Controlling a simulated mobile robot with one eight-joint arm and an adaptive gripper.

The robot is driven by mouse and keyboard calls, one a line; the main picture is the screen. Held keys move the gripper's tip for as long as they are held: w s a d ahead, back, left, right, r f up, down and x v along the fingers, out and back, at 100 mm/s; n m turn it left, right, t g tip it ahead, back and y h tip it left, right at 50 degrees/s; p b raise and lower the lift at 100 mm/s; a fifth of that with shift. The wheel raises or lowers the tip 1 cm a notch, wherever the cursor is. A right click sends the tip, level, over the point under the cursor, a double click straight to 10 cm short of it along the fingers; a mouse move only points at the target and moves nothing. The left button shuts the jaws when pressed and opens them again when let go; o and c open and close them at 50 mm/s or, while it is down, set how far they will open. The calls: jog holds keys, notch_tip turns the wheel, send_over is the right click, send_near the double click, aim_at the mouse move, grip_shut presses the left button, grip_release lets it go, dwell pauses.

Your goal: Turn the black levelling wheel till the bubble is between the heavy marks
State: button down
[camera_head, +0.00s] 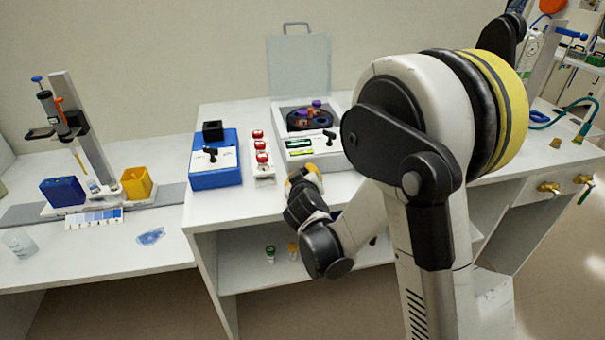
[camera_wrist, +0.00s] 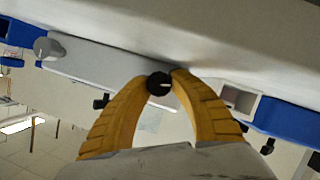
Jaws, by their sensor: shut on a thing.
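In the wrist view the black levelling wheel (camera_wrist: 158,86) is a small round knob on the front of a white unit (camera_wrist: 95,62). The two yellow fingers of my gripper (camera_wrist: 160,78) close on it from both sides. In the head view my gripper (camera_head: 303,172) is at the front edge of the bench, in front of the white instrument (camera_head: 286,108) with its lid (camera_head: 298,66) raised; the wheel is hidden there. The bubble and marks are too small to make out.
A grey knob (camera_wrist: 46,47) sits left of the wheel in the wrist view. Left of the instrument stand red-capped vials (camera_head: 262,158) and a blue box (camera_head: 216,176). My arm covers the bench to the right. Small vials (camera_head: 270,254) stand on the shelf below.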

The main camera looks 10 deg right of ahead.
dwell(0.3)
jog(key=c, duration=1.1)
grip_release()
